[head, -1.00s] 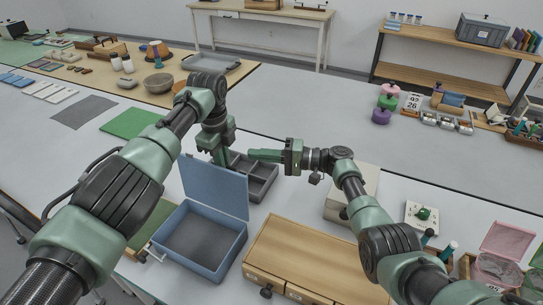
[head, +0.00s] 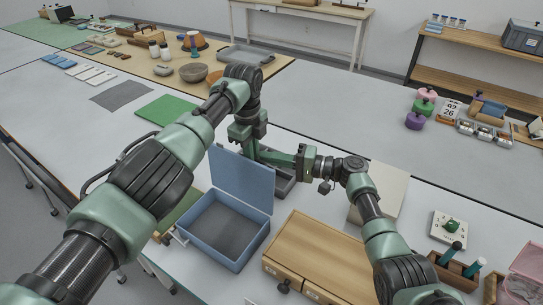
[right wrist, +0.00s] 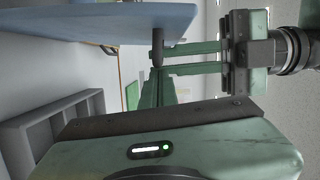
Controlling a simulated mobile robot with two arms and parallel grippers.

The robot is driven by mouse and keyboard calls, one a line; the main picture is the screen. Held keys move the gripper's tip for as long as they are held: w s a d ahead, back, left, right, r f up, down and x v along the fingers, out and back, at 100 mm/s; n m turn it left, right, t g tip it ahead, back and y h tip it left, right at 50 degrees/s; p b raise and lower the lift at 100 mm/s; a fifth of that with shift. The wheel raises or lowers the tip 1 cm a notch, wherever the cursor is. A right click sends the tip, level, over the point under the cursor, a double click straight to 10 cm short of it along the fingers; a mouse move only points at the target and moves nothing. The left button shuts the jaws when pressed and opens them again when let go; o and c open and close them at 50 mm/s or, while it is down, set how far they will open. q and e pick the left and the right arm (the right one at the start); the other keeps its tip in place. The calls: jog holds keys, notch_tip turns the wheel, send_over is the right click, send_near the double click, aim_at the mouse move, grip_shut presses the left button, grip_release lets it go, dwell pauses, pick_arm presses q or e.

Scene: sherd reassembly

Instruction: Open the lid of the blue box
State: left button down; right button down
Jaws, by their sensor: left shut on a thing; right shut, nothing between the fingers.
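The blue box (head: 232,262) stands on the near table, its empty grey inside showing. Its blue lid (head: 243,182) stands upright along the box's far edge, wide open. My left gripper (head: 250,150) points down behind the lid and is shut on the lid's knob. The dark knob (right wrist: 157,48) also shows in the right wrist view under the lid (right wrist: 100,20), by the left fingertips. My right gripper (head: 265,156) is shut and empty, pointing left just behind the lid, close to the left fingers. The lid partly hides the left fingertips in the head view.
A grey divided tray (head: 284,184) lies right behind the lid. A wooden drawer case (head: 320,255) stands to the box's right, with a pale box (head: 385,190) beyond it.

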pick_arm(q)
jog(key=shift+a, duration=0.15)
pick_arm(e)
jog(key=shift+s+a+n, duration=0.4)
jog(key=shift+s+a, duration=0.35)
jog(key=shift+s, duration=0.2)
pick_arm(q)
jog(key=c, duration=1.5)
grip_release()
pick_arm(e)
jog(key=shift+w, duration=0.1)
pick_arm(q)
jog(key=shift+r, duration=0.1)
pick_arm(e)
jog(key=shift+d, duration=0.1)
